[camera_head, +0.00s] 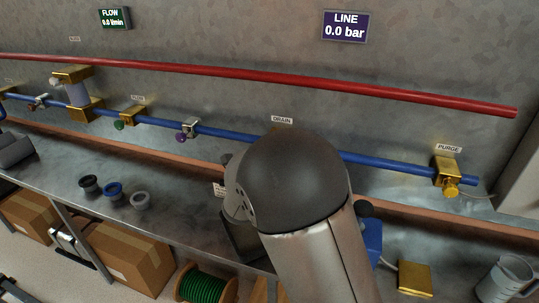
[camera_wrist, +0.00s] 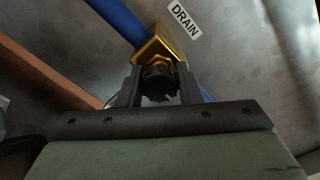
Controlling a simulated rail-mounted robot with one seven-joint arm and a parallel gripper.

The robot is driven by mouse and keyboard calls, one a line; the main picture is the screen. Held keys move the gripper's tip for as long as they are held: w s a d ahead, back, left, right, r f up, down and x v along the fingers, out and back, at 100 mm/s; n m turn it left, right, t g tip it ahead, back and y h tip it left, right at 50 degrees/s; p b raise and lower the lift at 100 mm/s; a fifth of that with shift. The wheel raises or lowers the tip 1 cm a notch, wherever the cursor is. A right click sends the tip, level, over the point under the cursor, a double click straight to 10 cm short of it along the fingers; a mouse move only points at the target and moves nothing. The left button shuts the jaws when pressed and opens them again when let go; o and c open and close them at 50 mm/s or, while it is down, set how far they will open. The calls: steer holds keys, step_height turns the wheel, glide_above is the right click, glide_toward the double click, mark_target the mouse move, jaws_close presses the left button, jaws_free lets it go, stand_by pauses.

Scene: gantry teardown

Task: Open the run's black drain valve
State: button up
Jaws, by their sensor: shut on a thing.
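The run is a blue pipe (camera_head: 380,163) along the wall. My arm hides the drain valve in the head view; only the DRAIN label (camera_head: 282,120) shows above it. In the wrist view the black drain valve knob (camera_wrist: 159,82) sits below a brass valve body (camera_wrist: 160,47) on the blue pipe (camera_wrist: 118,18). My gripper (camera_wrist: 158,92) is shut on the black knob, with one finger on each side of it. The gripper is hidden in the head view.
A red pipe (camera_head: 300,82) runs above. A brass purge valve (camera_head: 447,171) is at right; green (camera_head: 119,125) and purple (camera_head: 181,137) knobs are at left. The displays read LINE 0.0 bar (camera_head: 345,26) and FLOW 0.0 l/min (camera_head: 114,18). Three rings, including a blue ring (camera_head: 113,189), lie on the bench.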

steer(key=o, duration=1)
steer(key=b+v, duration=0.1)
steer(key=v, duration=1.6)
steer(key=shift+s+a+b, duration=0.1)
steer(key=shift+s+b, duration=0.15)
steer(key=shift+b, duration=0.15)
steer(key=s+d+f+m+g+h, duration=0.2)
steer(key=s+d+m+g, duration=0.15)
steer(key=d+m, duration=0.4)
steer(key=s+d+f+m+g+h, duration=0.1)
steer(key=s+d+m+g, duration=0.2)
steer(key=d+m+g, duration=0.35)
steer(key=s+d+f+m+g+h, duration=0.2)
steer(key=s+d+m+g, duration=0.1)
steer(key=d+m, duration=0.5)
steer(key=s+m+g+y, duration=0.1)
steer(key=s+m+y, duration=0.2)
steer(key=m, duration=0.4)
steer(key=s+f+m+g+y, duration=0.1)
steer(key=s+m+y, duration=0.2)
steer(key=m, duration=0.4)
steer(key=s+f+m+g+y, duration=0.1)
steer(key=s+m+y, duration=0.2)
steer(key=m, duration=0.4)
steer(key=shift+s+a+f+g+y, duration=0.15)
steer(key=shift+s+a+g+y, duration=0.25)
steer(key=shift+y, duration=0.3)
